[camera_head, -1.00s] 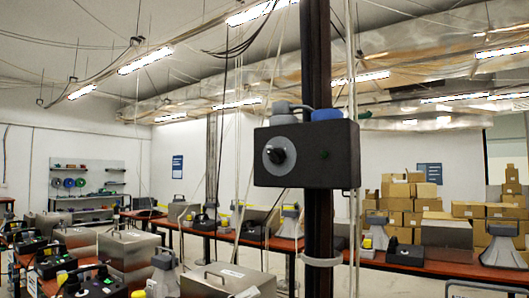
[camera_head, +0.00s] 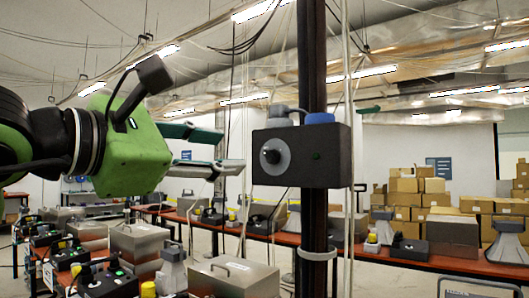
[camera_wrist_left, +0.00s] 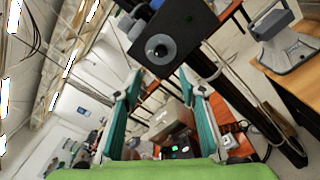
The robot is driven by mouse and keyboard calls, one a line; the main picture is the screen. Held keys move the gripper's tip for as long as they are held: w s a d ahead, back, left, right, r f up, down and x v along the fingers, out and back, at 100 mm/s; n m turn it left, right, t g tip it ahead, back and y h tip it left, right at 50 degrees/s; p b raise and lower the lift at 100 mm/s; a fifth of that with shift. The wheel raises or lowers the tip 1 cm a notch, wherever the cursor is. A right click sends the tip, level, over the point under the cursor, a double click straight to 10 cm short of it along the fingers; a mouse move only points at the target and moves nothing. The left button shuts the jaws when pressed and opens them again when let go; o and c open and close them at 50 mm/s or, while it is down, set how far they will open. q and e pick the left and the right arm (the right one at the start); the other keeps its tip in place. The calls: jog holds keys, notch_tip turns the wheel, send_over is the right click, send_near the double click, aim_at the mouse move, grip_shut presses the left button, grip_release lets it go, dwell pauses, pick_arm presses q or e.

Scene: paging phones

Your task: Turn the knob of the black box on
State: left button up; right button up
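The black box (camera_head: 302,155) is fixed to a dark upright post. On its front is a dark round knob (camera_head: 271,156) on a grey disc, with a small dark green spot to the right. My left gripper (camera_head: 232,151) is just left of the box, its two teal fingers apart and empty. In the left wrist view the box (camera_wrist_left: 172,36) and its knob (camera_wrist_left: 157,49) lie beyond the open fingertips (camera_wrist_left: 160,74). The fingers do not appear to touch the knob. My right gripper is not in view.
The dark post (camera_head: 313,230) runs up behind the box, with pale cables beside it. Long red-brown tables (camera_head: 430,266) carry metal cases, phones and grey horns. Cardboard boxes (camera_head: 405,199) are stacked at the back right. The space in front of the box is clear.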

aim_at(269, 155)
pick_arm(q)
jog(key=p+x, duration=0.3)
jog(key=x, duration=0.8)
jog(key=shift+w+d+p, duration=0.1)
jog(key=shift+p, duration=0.3)
jog(key=shift+w+d, duration=0.3)
jog(key=shift+w, duration=0.1)
jog(key=c, duration=1.1)
